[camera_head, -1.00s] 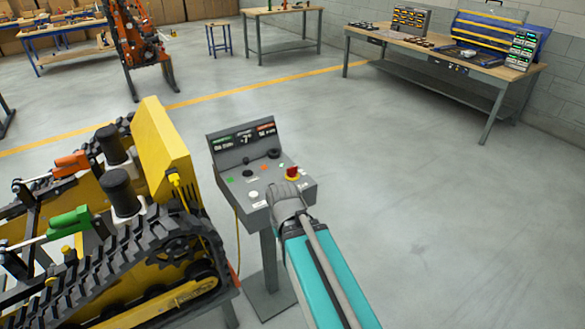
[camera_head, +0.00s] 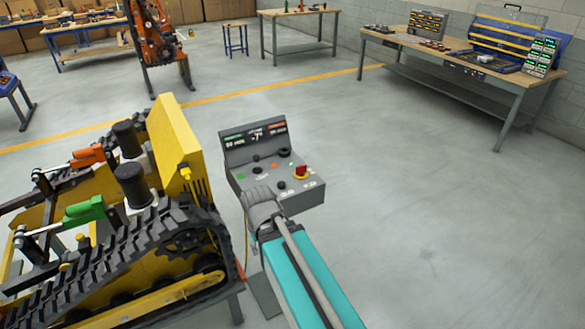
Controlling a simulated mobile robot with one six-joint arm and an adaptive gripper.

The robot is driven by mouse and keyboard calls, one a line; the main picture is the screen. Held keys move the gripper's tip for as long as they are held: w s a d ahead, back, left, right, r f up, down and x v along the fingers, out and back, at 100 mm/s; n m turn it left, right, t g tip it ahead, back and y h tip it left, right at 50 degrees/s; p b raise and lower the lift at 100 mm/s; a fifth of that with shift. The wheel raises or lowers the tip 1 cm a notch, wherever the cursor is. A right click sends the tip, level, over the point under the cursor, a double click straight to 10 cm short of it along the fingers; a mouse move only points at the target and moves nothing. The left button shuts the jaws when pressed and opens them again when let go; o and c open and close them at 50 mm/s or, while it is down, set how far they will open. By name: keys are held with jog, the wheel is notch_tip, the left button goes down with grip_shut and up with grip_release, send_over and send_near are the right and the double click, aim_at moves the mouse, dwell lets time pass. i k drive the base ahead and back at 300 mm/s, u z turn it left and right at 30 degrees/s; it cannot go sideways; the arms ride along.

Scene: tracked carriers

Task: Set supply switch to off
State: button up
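A grey control console (camera_head: 252,148) on a post stands right of the yellow tracked carrier. Its sloped face holds black knobs, small coloured buttons and a red switch on a yellow base (camera_head: 301,172) near the right side. I cannot tell which control is the supply switch or read its setting. My gripper (camera_head: 258,196) is at the end of my teal and grey arm, at the console's front left edge in the picture. It hides the front left part of the panel. Its fingers are too small and hidden to show whether they are open, or whether they touch the console.
The yellow tracked carrier (camera_head: 180,150) with black tracks stands close on the left. A yellow cable runs down beside the console. Workbenches (camera_head: 480,70) and an orange robot arm (camera_head: 158,45) stand at the back. The floor to the right is clear.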

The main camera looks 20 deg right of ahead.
aim_at(301, 170)
jog(key=u, duration=0.1)
jog(key=k, duration=0.9)
jog(key=z, duration=0.55)
jog(key=i, duration=1.05)
